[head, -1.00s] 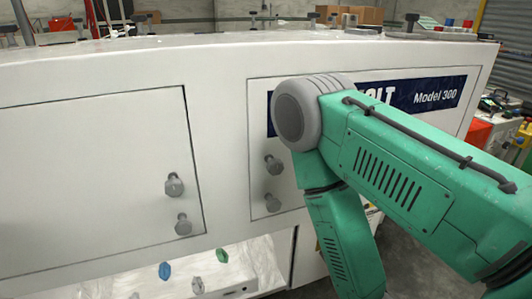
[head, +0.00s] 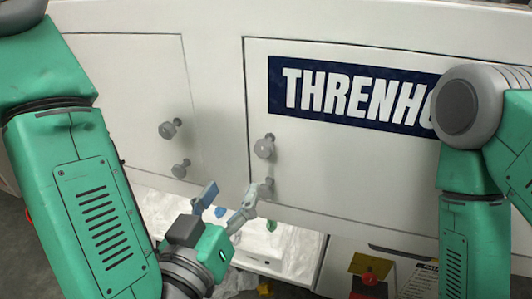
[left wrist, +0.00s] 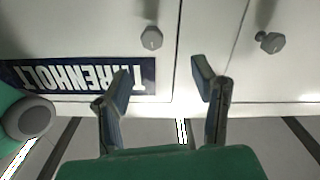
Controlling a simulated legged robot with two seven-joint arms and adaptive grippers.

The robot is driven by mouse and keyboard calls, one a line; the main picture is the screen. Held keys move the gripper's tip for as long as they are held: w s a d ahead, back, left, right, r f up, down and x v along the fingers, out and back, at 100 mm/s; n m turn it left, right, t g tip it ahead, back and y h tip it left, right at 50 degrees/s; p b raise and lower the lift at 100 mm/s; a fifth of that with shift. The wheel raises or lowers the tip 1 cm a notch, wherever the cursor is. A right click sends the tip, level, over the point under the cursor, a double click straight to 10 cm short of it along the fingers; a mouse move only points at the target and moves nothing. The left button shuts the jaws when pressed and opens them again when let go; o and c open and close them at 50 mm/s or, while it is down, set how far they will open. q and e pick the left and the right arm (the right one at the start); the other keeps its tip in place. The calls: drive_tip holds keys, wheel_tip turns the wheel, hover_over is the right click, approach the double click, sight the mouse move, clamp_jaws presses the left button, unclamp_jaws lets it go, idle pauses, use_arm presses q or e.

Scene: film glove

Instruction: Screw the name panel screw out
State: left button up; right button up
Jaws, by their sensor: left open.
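The name panel (head: 330,170) is a white panel with a dark blue THRENHOLT label (head: 350,97) on the machine front. Two grey screws stick out at its left edge, an upper screw (head: 264,147) and a lower screw (head: 265,188). My left gripper (head: 229,196) is open and empty below and left of the upper screw, its right finger close to the lower one. In the left wrist view, the open fingers (left wrist: 163,82) are spread, with a hex-headed name panel screw (left wrist: 151,38) beyond them, apart from both. My right gripper is out of view; only its arm shows.
Left of the name panel is a plain panel (head: 125,95) with an upper screw (head: 169,128) and a lower screw (head: 181,168). A light tray (head: 285,245) with coloured pieces lies under the panels. My right arm covers the label's right end.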

sight(257, 152)
use_arm(q)
drive_tip(key=w+d+b, duration=0.2)
drive_tip(key=b, duration=0.1)
drive_tip(key=w+d+b, duration=0.2)
drive_tip(key=w+b, duration=0.1)
drive_tip(key=shift+w, duration=0.15)
drive_tip(key=w+b, duration=0.1)
drive_tip(key=w, duration=0.4)
drive_tip(key=shift+w, duration=0.65)
drive_tip(key=shift+w+d, duration=0.1)
drive_tip(key=shift+w, duration=0.15)
drive_tip(key=shift+w+d, duration=0.1)
drive_tip(key=shift+d, duration=0.85)
drive_tip(key=shift+c, duration=0.8)
drive_tip(key=c, duration=0.7)
drive_tip(key=shift+a, duration=0.4)
clamp_jaws()
drive_tip(key=shift+w+a, duration=0.1)
drive_tip(key=shift+w, duration=0.05)
